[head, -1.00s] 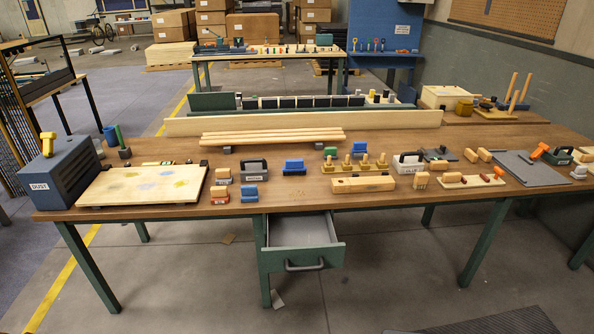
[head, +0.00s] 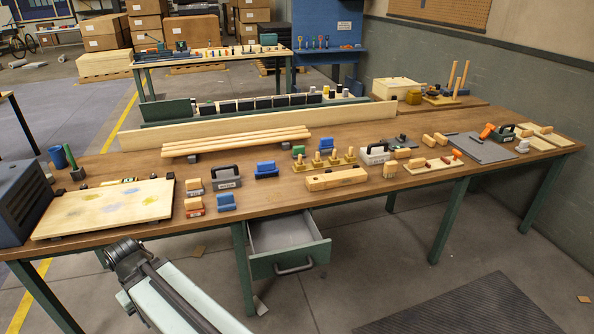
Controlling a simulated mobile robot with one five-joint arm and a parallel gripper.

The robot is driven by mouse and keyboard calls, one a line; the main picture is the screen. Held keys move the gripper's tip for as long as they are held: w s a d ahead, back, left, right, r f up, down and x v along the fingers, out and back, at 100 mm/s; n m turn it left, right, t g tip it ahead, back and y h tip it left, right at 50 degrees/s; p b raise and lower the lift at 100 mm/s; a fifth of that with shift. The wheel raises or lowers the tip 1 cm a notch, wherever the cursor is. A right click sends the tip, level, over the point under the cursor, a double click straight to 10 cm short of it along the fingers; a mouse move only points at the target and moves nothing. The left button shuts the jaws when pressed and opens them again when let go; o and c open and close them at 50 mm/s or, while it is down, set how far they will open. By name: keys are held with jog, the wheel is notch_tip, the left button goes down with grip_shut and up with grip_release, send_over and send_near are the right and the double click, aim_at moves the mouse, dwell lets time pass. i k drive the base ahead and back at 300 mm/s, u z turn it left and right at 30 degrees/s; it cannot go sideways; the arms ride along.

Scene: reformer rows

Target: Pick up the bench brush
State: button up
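Part of my arm shows at the lower left, in front of the bench and well away from the brush. My gripper's fingers do not show.
An open drawer (head: 290,262) juts out under the bench front. A grey box-like unit (head: 20,200) and a pale board (head: 105,207) take up the bench's left end. A dark mat (head: 470,308) lies on the floor at the lower right. Floor in front is mostly clear.

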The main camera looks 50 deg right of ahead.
aim_at(265, 170)
jog(key=z, duration=0.2)
jog(key=i, duration=1)
jog(key=u, duration=0.1)
